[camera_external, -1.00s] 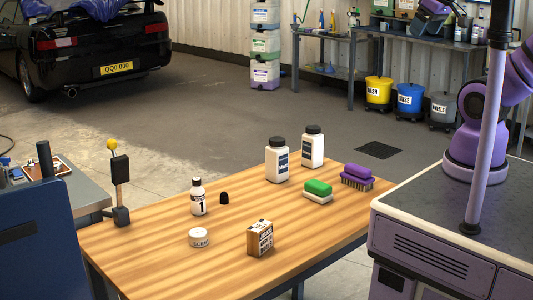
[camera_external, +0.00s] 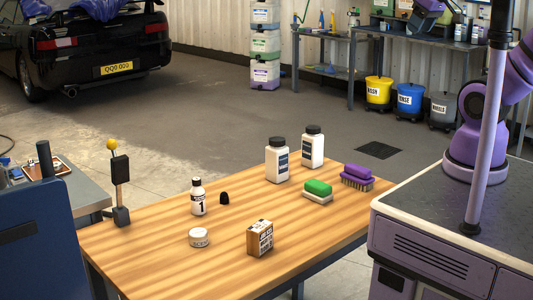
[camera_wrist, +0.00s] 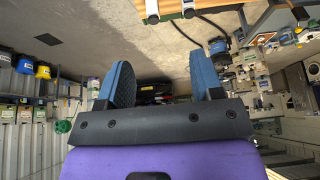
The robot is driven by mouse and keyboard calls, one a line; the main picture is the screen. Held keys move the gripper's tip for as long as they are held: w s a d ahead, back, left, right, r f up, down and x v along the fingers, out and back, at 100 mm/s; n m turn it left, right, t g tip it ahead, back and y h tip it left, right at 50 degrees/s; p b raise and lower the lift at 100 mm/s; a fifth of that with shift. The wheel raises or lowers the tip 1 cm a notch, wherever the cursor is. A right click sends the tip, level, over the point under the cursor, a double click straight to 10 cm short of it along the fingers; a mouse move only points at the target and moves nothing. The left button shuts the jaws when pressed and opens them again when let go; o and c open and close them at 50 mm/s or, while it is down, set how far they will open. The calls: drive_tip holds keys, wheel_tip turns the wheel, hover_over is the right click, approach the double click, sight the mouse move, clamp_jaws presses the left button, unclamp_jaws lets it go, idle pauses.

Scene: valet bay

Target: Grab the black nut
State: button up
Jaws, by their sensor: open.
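The black nut (camera_external: 224,198) is a small dark domed piece on the wooden table (camera_external: 150,250), just right of the white bottle marked 1 (camera_external: 198,197). My gripper (camera_wrist: 158,78) shows in the wrist view with its two blue-padded fingers wide apart and nothing between them. It is pointed out over the room, away from the table top, and the nut cannot be made out in that view. In the external view only part of my arm shows at the upper right, well away from the nut.
A white round tub (camera_external: 199,237), a brown box (camera_external: 260,237), two white bottles (camera_external: 277,160), a green sponge-like block (camera_external: 318,188) and a purple brush (camera_external: 357,177) stand around the nut. A post with a yellow ball (camera_external: 121,170) stands at the table's left edge.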

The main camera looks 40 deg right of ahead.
drive_tip(key=w+a+r, duration=0.2)
drive_tip(key=w+a, duration=0.1)
drive_tip(key=w, duration=0.7)
drive_tip(key=w+a+f+n+g, duration=0.1)
drive_tip(key=w+a+f, duration=0.25)
drive_tip(key=w, duration=0.55)
drive_tip(key=w+a+f+n+g, duration=0.15)
drive_tip(key=w+a, duration=0.25)
drive_tip(key=w, duration=0.4)
drive_tip(key=n+g, duration=0.2)
drive_tip(key=g, duration=0.1)
hover_over(224, 195)
drive_tip(key=f, duration=4.2)
drive_tip(key=shift+w+d+f, duration=0.15)
drive_tip(key=shift+w+d, duration=0.15)
drive_tip(key=shift+w, duration=0.05)
wheel_tip(224, 195, down, 10)
drive_tip(key=shift+w+f, duration=0.1)
drive_tip(key=shift+f, duration=0.05)
